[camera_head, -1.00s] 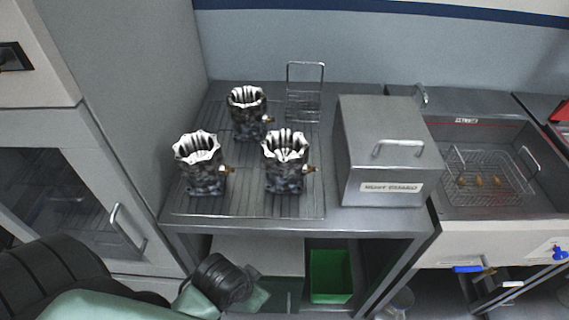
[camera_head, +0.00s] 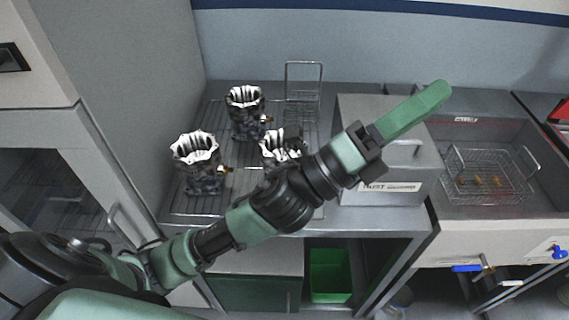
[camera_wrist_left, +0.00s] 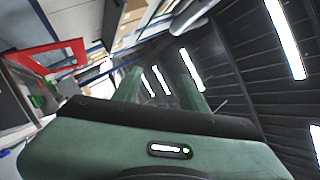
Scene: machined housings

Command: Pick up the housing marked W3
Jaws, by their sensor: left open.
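Three dark mottled housings with bright fluted rims stand upright on the grated counter in the head view: one at the back (camera_head: 246,122), one at front left (camera_head: 201,180), and one at front right (camera_head: 279,150). My left arm hides the lower part of the front-right one. I cannot read a W3 mark on any of them. My left gripper (camera_head: 437,92) is raised to the right of the housings, over the metal box, pointing up and right. It is open and empty; its two green fingers stand apart in the left wrist view (camera_wrist_left: 160,66). My right gripper is not in view.
A lidded metal box (camera_head: 372,112) with a label stands right of the housings. A wire rack (camera_head: 303,85) stands behind them. A sink-like basin with a wire basket (camera_head: 487,180) is at right. A tall cabinet (camera_head: 130,120) closes the left side. A green bin (camera_head: 330,275) sits below.

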